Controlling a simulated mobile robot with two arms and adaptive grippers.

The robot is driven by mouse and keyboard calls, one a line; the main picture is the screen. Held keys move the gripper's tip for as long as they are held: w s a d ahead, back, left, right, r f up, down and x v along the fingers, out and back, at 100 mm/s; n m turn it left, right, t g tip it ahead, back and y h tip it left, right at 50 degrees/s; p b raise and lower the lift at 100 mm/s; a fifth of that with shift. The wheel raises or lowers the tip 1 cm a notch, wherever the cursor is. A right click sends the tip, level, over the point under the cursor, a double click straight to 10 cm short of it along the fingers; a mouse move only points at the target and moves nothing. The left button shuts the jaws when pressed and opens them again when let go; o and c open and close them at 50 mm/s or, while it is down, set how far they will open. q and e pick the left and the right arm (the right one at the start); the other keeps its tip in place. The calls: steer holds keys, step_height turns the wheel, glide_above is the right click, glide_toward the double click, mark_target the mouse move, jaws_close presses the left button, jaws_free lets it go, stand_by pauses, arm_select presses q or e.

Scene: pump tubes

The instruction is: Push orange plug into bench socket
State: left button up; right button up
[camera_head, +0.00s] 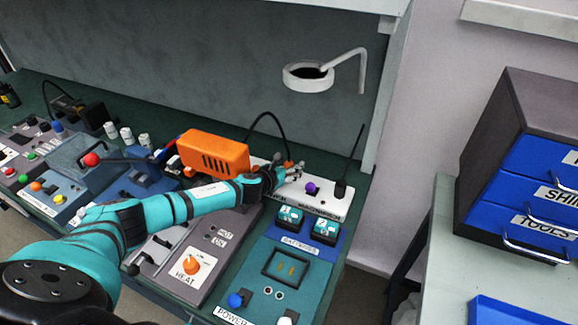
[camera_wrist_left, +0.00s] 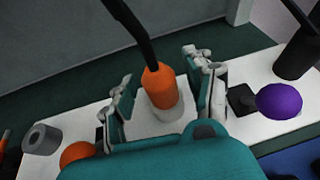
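The orange plug (camera_wrist_left: 160,86) has a black cable running up from its top. In the left wrist view it stands roughly upright at a pale round socket on the white bench strip (camera_wrist_left: 240,128); how deep it sits I cannot tell. In the head view only a bit of the orange plug (camera_head: 289,164) shows beside my gripper, above the white strip (camera_head: 325,206). My left gripper (camera_head: 284,173) is low over the strip. Its fingers stand on both sides of the plug with gaps visible, so it is open around it. My right gripper is not in view.
A purple knob (camera_wrist_left: 279,101) and a black plug (camera_head: 340,189) with an upright cable are close on the right of the strip. An orange box (camera_head: 213,152) stands left behind my forearm. Control panels, such as the heat panel (camera_head: 205,245), fill the bench front.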

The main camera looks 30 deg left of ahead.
arm_select(q)
steer(key=shift+s+a+r, duration=0.1)
steer(key=v, duration=1.1)
steer(key=shift+s, duration=0.35)
steer(key=shift+r, duration=0.1)
stand_by(0.4)
